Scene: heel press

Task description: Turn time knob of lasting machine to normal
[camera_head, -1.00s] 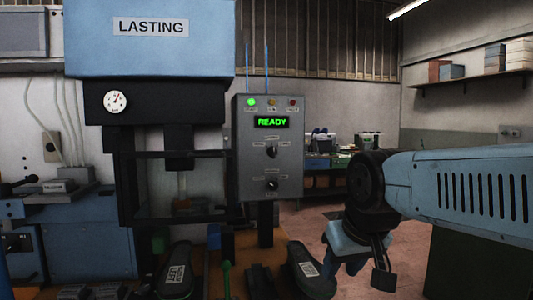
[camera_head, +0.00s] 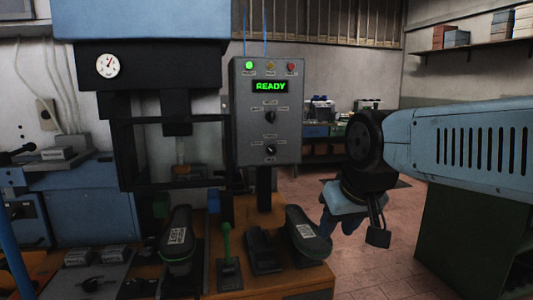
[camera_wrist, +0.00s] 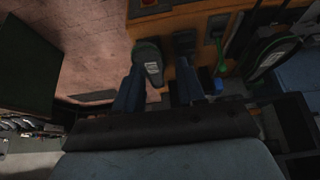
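The lasting machine's grey control panel (camera_head: 267,112) stands left of my arm in the head view, with a green READY display (camera_head: 270,87). It carries two black knobs with pale pointer marks, an upper knob (camera_head: 270,117) and a lower knob (camera_head: 270,149). The labels around them are too small to read, so I cannot tell which is the time knob or its setting. My gripper (camera_head: 345,215) hangs to the right of the panel and below the knobs, touching neither. In the wrist view its two blue fingers (camera_wrist: 158,88) are apart with nothing gripped. The panel is not clearly visible there.
Shoe soles on lasts (camera_head: 178,238) (camera_head: 306,233) stand on the orange bench (camera_head: 285,284) below the panel. A green-handled lever (camera_head: 226,240) rises between them. The machine's black press frame (camera_head: 125,150) is left of the panel. Open floor (camera_head: 370,270) lies right of the bench.

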